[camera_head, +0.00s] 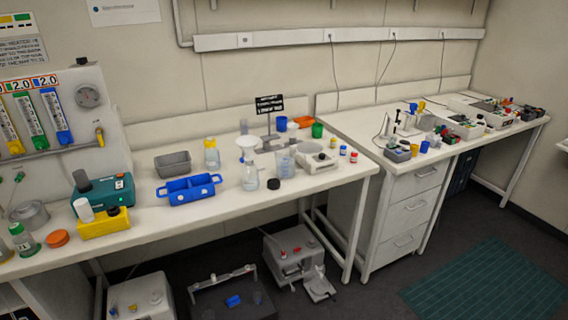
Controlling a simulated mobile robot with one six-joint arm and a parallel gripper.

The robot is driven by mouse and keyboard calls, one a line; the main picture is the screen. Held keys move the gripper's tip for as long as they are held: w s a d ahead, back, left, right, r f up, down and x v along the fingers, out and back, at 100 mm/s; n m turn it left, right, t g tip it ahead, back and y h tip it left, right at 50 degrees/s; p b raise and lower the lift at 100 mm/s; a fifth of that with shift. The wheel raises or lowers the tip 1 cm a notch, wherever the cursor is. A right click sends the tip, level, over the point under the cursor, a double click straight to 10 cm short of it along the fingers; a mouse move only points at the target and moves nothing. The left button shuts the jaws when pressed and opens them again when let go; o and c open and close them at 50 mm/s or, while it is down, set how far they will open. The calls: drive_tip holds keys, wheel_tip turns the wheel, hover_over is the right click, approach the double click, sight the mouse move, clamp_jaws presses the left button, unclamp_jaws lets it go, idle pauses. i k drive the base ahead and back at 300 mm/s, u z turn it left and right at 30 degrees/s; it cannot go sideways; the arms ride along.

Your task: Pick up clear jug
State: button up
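A clear, faintly bluish jug (285,162) stands upright on the white bench (330,187), in the middle of the camera_head view. A clear flask (250,178) stands just left of it, with a white funnel-like piece (247,142) above. A small black cap-like object (273,184) lies in front of the jug. A white balance-like device (316,163) is close on its right. My gripper is not in view.
A blue rack (188,190), a grey tray (173,164) and a yellow-capped bottle (211,154) are left of the jug. Small red- and blue-capped vials (353,157) stand to the right. A black sign (269,104) rises behind. The bench's front edge right of the black cap is clear.

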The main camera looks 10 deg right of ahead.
sight(291, 163)
drive_tip(key=i, duration=0.85)
drive_tip(key=z, duration=0.05)
